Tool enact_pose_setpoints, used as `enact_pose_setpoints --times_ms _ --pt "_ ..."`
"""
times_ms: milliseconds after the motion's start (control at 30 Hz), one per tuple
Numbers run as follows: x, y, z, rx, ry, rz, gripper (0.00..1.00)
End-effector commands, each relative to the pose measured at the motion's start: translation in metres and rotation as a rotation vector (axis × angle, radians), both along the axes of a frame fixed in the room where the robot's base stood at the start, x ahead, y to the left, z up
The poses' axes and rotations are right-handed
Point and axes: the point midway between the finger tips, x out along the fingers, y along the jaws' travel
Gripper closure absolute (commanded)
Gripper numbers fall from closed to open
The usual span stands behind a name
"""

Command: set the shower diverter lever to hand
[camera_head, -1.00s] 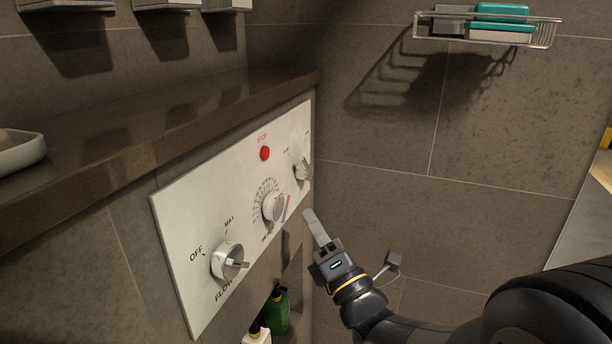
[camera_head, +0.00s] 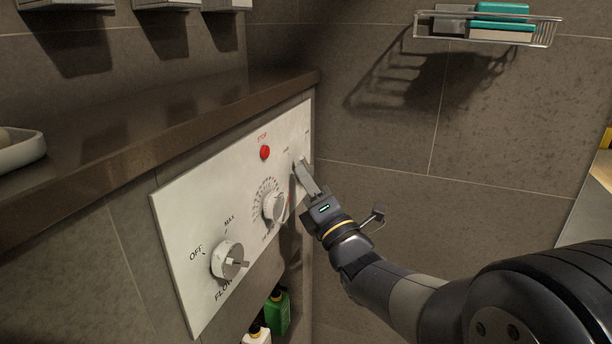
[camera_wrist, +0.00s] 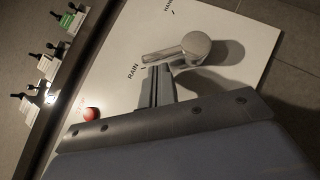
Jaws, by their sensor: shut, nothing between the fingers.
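The diverter lever is a chrome handle with a round hub (camera_wrist: 196,44) on the white panel in the wrist view. Its arm points left in that view, toward the RAIN label (camera_wrist: 133,71). A second label (camera_wrist: 169,6) is at the top edge, partly cut off. My gripper (camera_wrist: 157,72) is shut and empty, its fingertips right beside the lever's arm; I cannot tell whether they touch. In the head view my gripper (camera_head: 299,168) reaches the far right end of the panel (camera_head: 190,215) and mostly hides the lever.
A red stop button (camera_head: 265,152), a dial knob (camera_head: 274,206) and a flow knob (camera_head: 228,260) are on the same panel. The counter (camera_head: 130,150) overhangs above it. Green (camera_head: 277,312) and white bottles stand in a niche below. A wire soap rack (camera_head: 485,38) hangs on the far wall.

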Motion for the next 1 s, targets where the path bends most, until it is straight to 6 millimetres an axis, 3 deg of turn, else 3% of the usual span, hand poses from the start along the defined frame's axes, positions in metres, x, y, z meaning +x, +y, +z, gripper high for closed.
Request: enact_pose_setpoints --times_ms 367,1000 --pt "0.001 0.0 0.009 0.034 0.091 0.0 1.0" --pt "0.016 -0.006 0.039 0.21 0.582 -0.001 1.0"
